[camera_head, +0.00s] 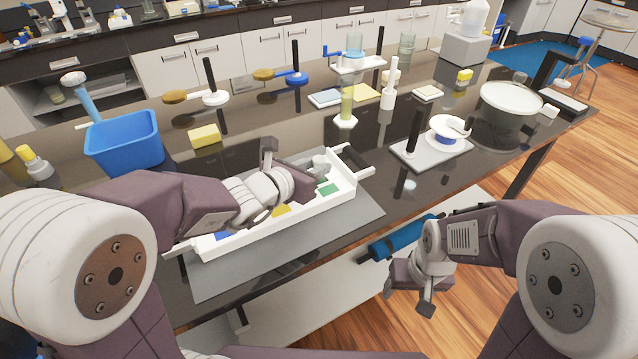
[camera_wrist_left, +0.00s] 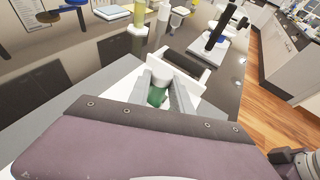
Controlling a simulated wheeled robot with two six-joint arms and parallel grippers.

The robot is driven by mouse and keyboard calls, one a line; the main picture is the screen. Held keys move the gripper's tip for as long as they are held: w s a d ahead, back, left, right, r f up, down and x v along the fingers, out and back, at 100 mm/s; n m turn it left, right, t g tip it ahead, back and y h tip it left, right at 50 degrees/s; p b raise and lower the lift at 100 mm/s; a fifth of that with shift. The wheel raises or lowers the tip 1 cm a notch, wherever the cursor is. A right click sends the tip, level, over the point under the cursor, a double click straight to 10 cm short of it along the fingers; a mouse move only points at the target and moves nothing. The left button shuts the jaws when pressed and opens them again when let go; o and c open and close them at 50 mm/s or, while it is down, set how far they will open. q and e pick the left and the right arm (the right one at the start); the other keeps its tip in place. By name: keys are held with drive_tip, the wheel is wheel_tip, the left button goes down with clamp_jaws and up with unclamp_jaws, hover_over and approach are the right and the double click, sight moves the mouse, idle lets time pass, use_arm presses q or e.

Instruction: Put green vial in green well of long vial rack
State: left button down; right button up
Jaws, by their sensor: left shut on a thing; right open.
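The long white vial rack (camera_head: 225,248) lies on a grey mat on the table, with a blue well patch (camera_head: 222,235), a yellow one (camera_head: 281,210) and a green one (camera_head: 328,189) at its right end. My left gripper (camera_head: 314,174) is over the rack's right end. In the left wrist view, my left gripper (camera_wrist_left: 160,92) is shut on the green vial (camera_wrist_left: 157,96), which has a pale top. In the head view the vial's pale top (camera_head: 320,162) shows beside the fingers; its lower part is hidden. I cannot tell whether it touches the rack. My right gripper (camera_head: 410,290) is open and empty, off the table's front edge.
A blue bin (camera_head: 122,143) and a yellow sponge (camera_head: 204,136) stand behind my left arm. A tall cylinder (camera_head: 346,105) stands behind the rack. A grey plate with a black post (camera_head: 414,130) lies to the right. A large white-topped pot (camera_head: 510,100) stands further right.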

use_arm(q)
drive_tip(key=shift+f+b, duration=0.45)
drive_tip(key=shift+b, duration=0.05)
use_arm(e)
drive_tip(key=shift+f, duration=0.6)
